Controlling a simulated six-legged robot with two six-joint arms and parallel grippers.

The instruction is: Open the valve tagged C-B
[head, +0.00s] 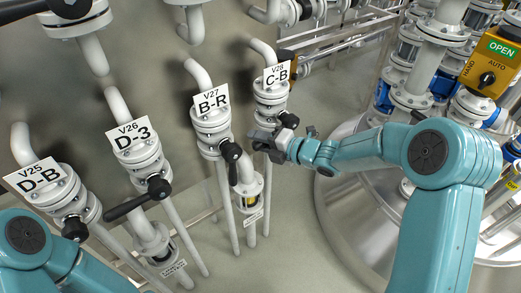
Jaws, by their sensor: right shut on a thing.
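The valve tagged C-B (271,97) is a white flanged valve on a white pipe, under a tag reading V28 C-B (277,74). My right gripper (265,138) is at the lower part of this valve, shut on its black handle (289,120). The gripper hides much of the handle, so I cannot tell its exact angle. My left arm shows only at the lower left corner; its gripper is out of view.
Valve B-R (212,130) stands just left, its black lever (232,160) hanging down near my right gripper. Valves D-3 (143,160) and D-B (70,196) are farther left. A yellow OPEN/AUTO/HAND switch box (493,62) and large round metal vessel (340,205) are right.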

